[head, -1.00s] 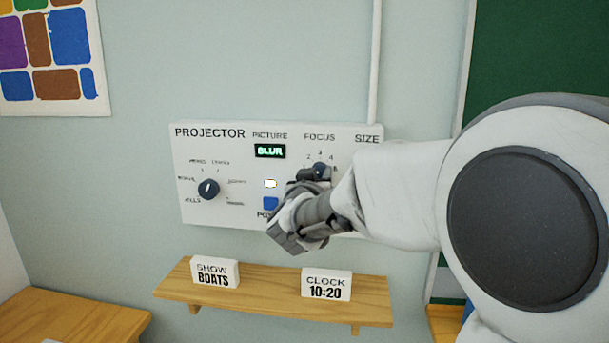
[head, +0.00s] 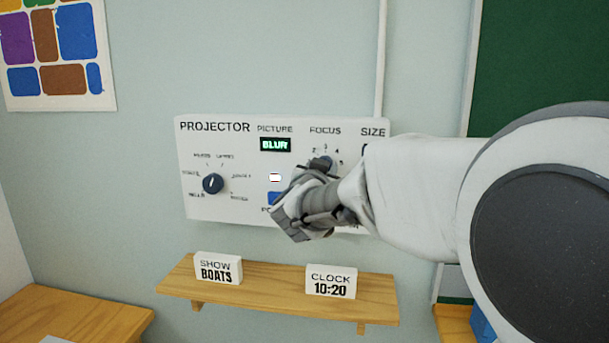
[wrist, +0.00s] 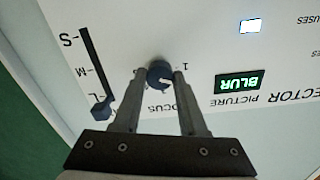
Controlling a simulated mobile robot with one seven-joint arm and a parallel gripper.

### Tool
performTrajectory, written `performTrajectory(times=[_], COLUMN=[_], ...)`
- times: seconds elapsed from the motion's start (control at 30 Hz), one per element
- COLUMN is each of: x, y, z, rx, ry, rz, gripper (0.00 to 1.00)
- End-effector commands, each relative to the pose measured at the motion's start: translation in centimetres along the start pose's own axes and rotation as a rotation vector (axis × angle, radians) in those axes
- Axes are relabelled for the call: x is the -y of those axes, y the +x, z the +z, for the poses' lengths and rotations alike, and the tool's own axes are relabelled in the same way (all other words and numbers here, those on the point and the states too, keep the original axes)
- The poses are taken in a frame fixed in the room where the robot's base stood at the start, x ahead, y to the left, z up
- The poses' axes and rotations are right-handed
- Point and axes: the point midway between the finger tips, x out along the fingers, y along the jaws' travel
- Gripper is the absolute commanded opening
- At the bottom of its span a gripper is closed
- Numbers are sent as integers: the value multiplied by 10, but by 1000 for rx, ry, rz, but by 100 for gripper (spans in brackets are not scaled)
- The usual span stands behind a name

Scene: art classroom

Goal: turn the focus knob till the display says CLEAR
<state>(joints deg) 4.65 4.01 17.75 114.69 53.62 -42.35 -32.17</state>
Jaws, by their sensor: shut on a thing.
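The focus knob (wrist: 160,76) is a round dark blue knob with a white pointer mark. In the wrist view it sits between the two fingertips of my gripper (wrist: 159,80), which is shut on it. In the head view my gripper (head: 322,172) reaches the panel from the right, and only the top of the knob shows past it. The display (head: 275,145) under PICTURE reads BLUR in green; it also shows upside down in the wrist view (wrist: 239,84). Part of the focus scale is hidden by my gripper.
The white projector panel (head: 230,208) also carries a left selector knob (head: 213,184), a partly covered blue button (head: 275,198) and a size slider (wrist: 101,108). A wooden shelf (head: 275,290) below holds a BOATS sign (head: 218,269) and a CLOCK 10:20 sign (head: 331,282).

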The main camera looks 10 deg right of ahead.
Motion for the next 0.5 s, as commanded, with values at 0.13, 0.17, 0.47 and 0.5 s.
performTrajectory(times=[0.13,0.17,0.47,0.5], x=[-1,0,0,0], y=[0,0,0,0], z=[2,2,0,0], rx=[2,3,9,10], ry=[121,144,315,330], rz=[0,-1,-2,-2], gripper=[0,0,0,0])
